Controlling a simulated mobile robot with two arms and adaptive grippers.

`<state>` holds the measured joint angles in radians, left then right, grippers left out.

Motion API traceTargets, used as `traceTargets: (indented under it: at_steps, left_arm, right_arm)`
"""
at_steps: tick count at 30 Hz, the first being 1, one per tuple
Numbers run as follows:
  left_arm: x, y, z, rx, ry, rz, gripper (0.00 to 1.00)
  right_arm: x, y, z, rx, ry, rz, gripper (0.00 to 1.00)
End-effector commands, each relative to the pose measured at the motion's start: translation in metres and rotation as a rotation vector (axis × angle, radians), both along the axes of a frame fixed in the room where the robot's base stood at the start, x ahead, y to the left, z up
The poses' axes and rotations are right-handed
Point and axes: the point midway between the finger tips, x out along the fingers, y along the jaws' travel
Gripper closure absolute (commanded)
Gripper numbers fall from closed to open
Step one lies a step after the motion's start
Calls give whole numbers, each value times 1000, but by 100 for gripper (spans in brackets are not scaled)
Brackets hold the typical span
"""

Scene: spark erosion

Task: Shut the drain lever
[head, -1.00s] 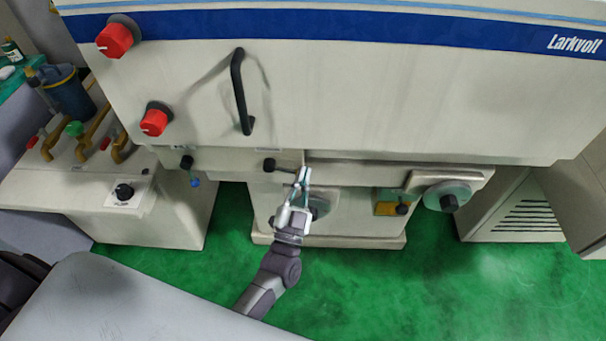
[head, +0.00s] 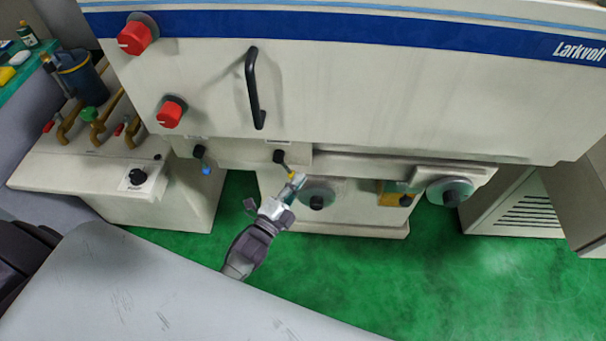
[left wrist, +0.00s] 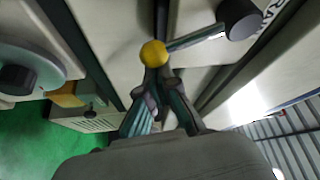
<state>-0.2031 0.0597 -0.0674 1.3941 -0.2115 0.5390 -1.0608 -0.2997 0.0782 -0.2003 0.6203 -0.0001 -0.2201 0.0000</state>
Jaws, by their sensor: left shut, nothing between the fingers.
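A lever with a black pivot (head: 280,156), a thin rod and a yellow ball knob (head: 291,174) sits on the lower front of the machine. Its rod slants down and right from the pivot. In the left wrist view the yellow knob (left wrist: 153,53) is right at the tips of my left gripper (left wrist: 155,75), and the rod runs right to the black pivot (left wrist: 238,18). Part of a label shows beside that pivot. My left gripper (head: 297,181) is shut, with nothing between its fingers, and seems to touch the knob. My right gripper is out of view.
A second lever with a blue knob (head: 207,171) hangs to the left. A black handle (head: 254,88) and red knobs (head: 134,38) are above. Round dials (head: 318,195) sit low to the right. Green floor (head: 330,270) is open in front.

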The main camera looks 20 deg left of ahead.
Motion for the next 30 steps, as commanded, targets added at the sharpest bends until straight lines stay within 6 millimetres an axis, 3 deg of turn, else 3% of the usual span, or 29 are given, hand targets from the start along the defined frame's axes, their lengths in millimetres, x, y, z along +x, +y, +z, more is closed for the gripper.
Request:
traceTargets:
  at_steps: [13,30]
  left_arm:
    - [-7,24,-10,327,93,1,100]
    - [-9,33,-14,319,92,2,100]
  right_arm:
    - [0,-3,14,-3,0,1,100]
    - [0,-3,14,-3,0,1,100]
